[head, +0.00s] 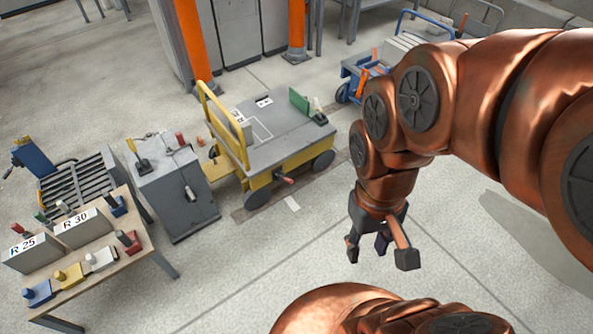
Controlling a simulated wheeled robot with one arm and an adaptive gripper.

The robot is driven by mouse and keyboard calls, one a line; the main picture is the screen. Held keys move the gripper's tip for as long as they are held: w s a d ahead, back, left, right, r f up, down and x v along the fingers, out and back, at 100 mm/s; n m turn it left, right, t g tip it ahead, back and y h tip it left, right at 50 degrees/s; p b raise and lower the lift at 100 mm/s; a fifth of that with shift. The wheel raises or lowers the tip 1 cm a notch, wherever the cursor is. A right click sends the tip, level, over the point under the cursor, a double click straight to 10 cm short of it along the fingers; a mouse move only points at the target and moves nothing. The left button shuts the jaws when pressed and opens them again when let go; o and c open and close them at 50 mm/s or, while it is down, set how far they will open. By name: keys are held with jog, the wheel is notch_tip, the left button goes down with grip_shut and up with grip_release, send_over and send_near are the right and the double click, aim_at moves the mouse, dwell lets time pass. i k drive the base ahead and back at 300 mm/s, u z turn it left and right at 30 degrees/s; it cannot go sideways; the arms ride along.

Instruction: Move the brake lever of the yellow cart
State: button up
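The yellow cart (277,136) stands left of centre in the head view, with a grey deck, a yellow push handle (222,118) at its left end and dark wheels. A short lever with a red grip (285,180) sticks out low on its near side, beside the near left wheel. Another small lever with a pale grip (317,104) stands on a dark base at the deck's right corner. I cannot tell for certain which is the brake lever. My gripper (380,252) hangs over the floor right of the cart and nearer to me, fingers spread and empty, apart from both levers.
A grey cabinet (176,190) with levers on top stands left of the cart. A table (128,255) with boxes marked R 25 and R 30 and several coloured blocks is at lower left. A blue cart (352,70) stands behind. Floor (270,255) in front is clear.

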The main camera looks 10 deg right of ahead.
aim_at(287, 179)
jog(key=z, duration=0.9)
jog(key=i, duration=0.45)
jog(key=u, duration=2.3)
